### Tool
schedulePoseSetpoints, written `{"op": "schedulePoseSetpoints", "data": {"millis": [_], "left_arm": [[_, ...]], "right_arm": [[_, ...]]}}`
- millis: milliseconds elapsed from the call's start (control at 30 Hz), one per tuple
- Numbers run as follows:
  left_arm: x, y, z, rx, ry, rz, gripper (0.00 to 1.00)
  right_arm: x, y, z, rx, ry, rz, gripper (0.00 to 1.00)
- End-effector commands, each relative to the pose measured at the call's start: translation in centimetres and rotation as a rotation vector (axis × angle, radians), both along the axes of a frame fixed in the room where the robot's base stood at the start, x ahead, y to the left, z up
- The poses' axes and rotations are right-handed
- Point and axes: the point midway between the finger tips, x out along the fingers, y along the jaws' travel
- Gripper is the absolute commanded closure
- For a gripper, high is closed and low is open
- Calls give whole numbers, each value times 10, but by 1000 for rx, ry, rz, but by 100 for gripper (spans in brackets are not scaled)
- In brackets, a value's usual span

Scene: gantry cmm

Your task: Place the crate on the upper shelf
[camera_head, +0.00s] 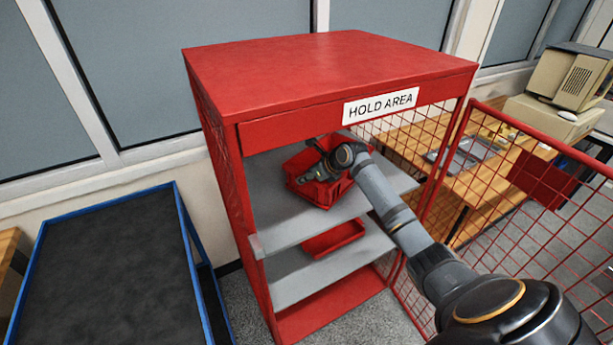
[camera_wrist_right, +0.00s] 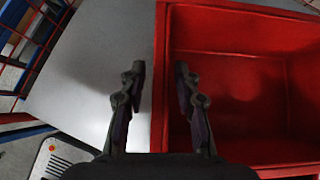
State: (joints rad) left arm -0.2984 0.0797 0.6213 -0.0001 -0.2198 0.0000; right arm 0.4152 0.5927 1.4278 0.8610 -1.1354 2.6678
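The red crate (camera_head: 318,188) sits on the grey upper shelf (camera_head: 272,228) inside the red cabinet marked HOLD AREA. It looks level and rests a little askew to the shelf edge. My right gripper (camera_head: 318,174) reaches in from the right and is over the crate. In the right wrist view the two fingers (camera_wrist_right: 159,80) stand apart on either side of one wall of the crate (camera_wrist_right: 245,85), one inside and one over the grey shelf, with gaps to the wall. The gripper hides part of the crate in the head view. My left gripper is not in view.
A red tray or crate (camera_head: 334,239) lies on the lower shelf (camera_head: 290,283). The cabinet roof (camera_head: 330,60) and mesh sides close around the shelves. A blue-framed cart with a bare dark top (camera_head: 105,265) stands left. A red mesh fence (camera_head: 520,215) stands right.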

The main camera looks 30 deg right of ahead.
Motion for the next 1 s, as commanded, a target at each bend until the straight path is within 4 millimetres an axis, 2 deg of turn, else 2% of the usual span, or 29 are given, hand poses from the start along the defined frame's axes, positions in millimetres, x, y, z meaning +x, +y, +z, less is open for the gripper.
{"op": "schedulePoseSetpoints", "data": {"millis": [367, 467, 767, 1000], "left_arm": [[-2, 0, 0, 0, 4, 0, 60], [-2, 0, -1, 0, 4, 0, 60], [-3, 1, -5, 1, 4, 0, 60], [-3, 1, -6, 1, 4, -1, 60]], "right_arm": [[-3, -2, 4, -3, -1, -1, 62], [-13, -7, 14, -7, -2, -1, 62], [-62, -21, 63, -11, 2, 3, 62], [-78, -26, 81, -5, -1, -1, 62]]}}
